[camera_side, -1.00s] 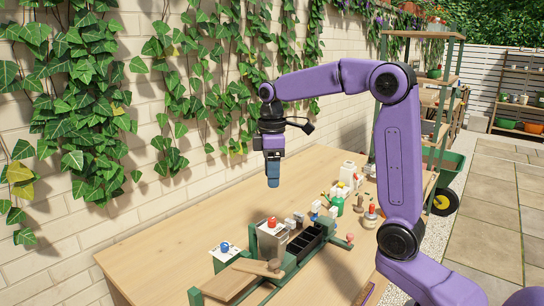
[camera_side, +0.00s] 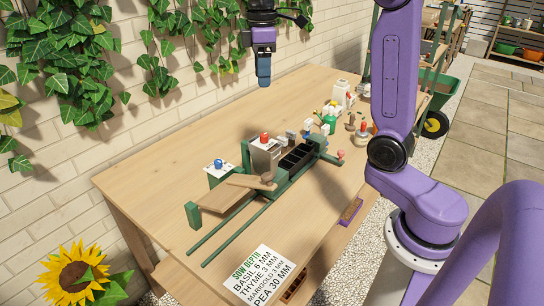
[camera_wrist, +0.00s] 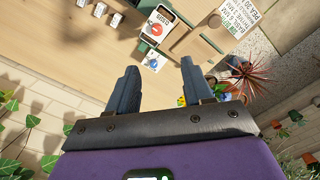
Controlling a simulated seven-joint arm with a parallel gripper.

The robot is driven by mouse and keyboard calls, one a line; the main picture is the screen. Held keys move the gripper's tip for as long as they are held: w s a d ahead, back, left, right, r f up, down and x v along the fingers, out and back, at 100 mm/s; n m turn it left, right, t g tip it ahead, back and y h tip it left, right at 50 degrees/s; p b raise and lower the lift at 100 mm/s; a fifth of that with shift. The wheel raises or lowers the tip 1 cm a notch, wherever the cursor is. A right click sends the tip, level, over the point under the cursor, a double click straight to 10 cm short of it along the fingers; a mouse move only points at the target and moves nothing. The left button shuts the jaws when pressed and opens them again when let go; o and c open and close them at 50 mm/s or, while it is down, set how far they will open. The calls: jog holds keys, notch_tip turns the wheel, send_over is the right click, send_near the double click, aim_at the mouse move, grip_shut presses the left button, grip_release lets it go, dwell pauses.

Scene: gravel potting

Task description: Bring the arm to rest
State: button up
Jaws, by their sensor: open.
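My gripper (camera_side: 264,80) hangs high above the back of the wooden table (camera_side: 160,165) in the side view, pointing down. In the wrist view its two blue-grey fingers (camera_wrist: 158,82) stand well apart with nothing between them. It is clear of everything on the table. My purple arm is raised, and its upper part runs out of the top of the side view.
A green-framed station (camera_side: 290,183) with dark cells (camera_side: 297,157), a red-topped box (camera_side: 265,152) and a blue-knobbed white box (camera_side: 219,169) stands mid-table. Bottles (camera_side: 341,93) stand at the right. A sow-depth card (camera_side: 264,275) lies at the front edge. The table's left part is bare.

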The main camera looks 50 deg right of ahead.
jog(key=s+a+f+n, duration=0.1)
jog(key=s+a+f, duration=0.2)
jog(key=s+a, duration=0.25)
jog(key=s+a+f+n, duration=0.1)
jog(key=s+a+f, duration=0.35)
jog(key=s, duration=0.25)
jog(key=s+f, duration=0.3)
jog(key=s, duration=0.5)
jog(key=s+f+n, duration=0.1)
jog(key=s+f, duration=0.1)
jog(key=s, duration=0.6)
jog(key=shift+d+f, duration=0.35)
jog(key=shift+f, duration=0.05)
